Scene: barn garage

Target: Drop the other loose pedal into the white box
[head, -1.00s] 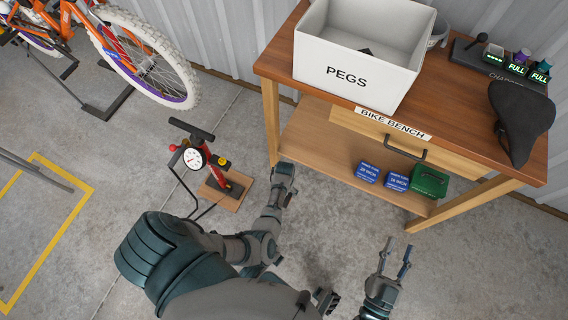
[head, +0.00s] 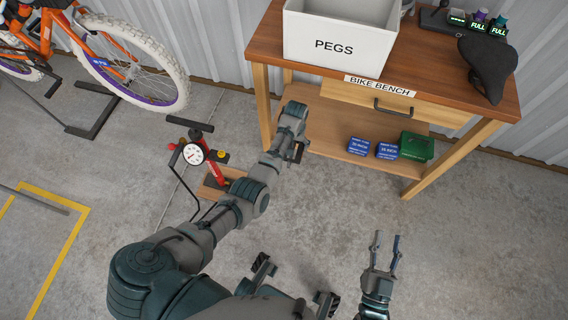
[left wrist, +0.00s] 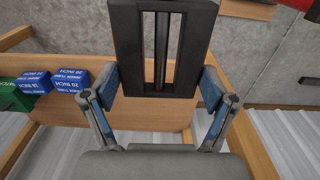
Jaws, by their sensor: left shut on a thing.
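A black pedal (left wrist: 160,45) with a slotted middle fills the upper centre of the left wrist view. My left gripper (left wrist: 160,82) is shut on it, with one finger at each side. In the head view my left gripper (head: 298,145) is in front of the bench's left part, below the box; the pedal shows there only as a small dark shape. The white box (head: 335,47), marked PEGS, stands on the bench top; its floor is out of sight. My right gripper (head: 385,250) is open and empty over the floor, right of centre.
The wooden bench (head: 440,100) has a drawer and a lower shelf with two blue boxes (head: 373,148) and a green box (head: 416,147). A black saddle (head: 488,68) lies on top at the right. A red pump (head: 212,168) stands left of my arm.

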